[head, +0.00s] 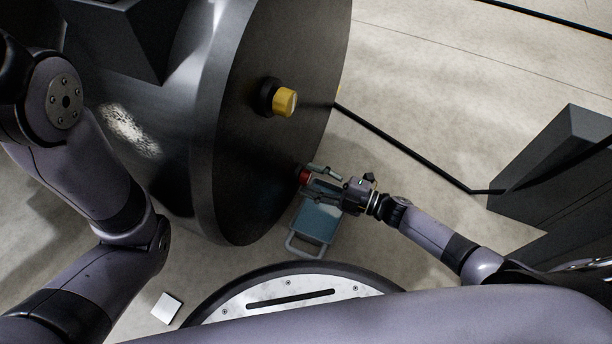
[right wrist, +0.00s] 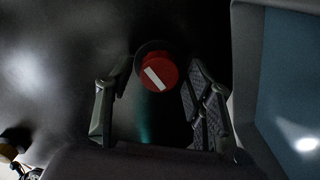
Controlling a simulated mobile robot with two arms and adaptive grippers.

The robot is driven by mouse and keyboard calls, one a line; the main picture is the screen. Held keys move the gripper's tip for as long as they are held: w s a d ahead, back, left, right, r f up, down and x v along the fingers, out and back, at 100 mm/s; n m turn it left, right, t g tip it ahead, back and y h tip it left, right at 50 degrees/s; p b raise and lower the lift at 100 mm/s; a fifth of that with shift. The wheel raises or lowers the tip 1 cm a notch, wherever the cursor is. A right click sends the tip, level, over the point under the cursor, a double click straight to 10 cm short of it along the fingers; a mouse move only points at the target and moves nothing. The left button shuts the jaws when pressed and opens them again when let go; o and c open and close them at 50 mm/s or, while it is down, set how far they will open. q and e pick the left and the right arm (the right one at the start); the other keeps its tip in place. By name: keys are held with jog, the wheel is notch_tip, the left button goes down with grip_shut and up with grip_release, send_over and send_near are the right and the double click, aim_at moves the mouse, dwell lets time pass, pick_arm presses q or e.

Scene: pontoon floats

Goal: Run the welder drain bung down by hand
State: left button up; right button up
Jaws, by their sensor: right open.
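A red round bung (head: 305,176) with a dark collar sits low on the flat end of the large dark float (head: 225,190). In the right wrist view the red bung (right wrist: 165,67) has a white bar slanting down to the right. My right gripper (head: 319,179) is open in front of it, its fingers on either side in the picture. In the right wrist view the open gripper (right wrist: 155,92) shows a finger left and right of the bung. I cannot tell whether either finger touches it. My left arm enters at left; its gripper is out of view.
A yellow cap (head: 285,101) on a black collar is higher on the same end. A blue-grey case (head: 316,222) with a handle lies below my right gripper. A black cable (head: 405,150) runs right to dark blocks (head: 560,165). A small white block (head: 166,308) lies on the floor.

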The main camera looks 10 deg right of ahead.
jog(key=n+b, duration=0.1)
jog(key=n, duration=0.1)
jog(key=n+b, duration=0.1)
jog(key=n, duration=0.1)
jog(key=shift+f+n, duration=0.2)
jog(key=shift+n, duration=0.1)
jog(key=n+b, duration=0.2)
jog(key=n, duration=0.3)
jog(key=shift+r+n+b, duration=0.1)
jog(key=shift+n+b, duration=0.35)
jog(key=shift+n, duration=0.75)
jog(key=n+b, duration=0.1)
jog(key=n, duration=0.1)
jog(key=n+b, duration=0.3)
jog(key=n, duration=0.1)
jog(key=shift+f+b, duration=0.35)
jog(key=shift+f, duration=0.05)
jog(key=shift+r+n+p, duration=0.3)
jog(key=shift+r+n, duration=0.15)
jog(key=shift+n, duration=1.25)
jog(key=n, duration=0.2)
jog(key=shift+n, duration=0.3)
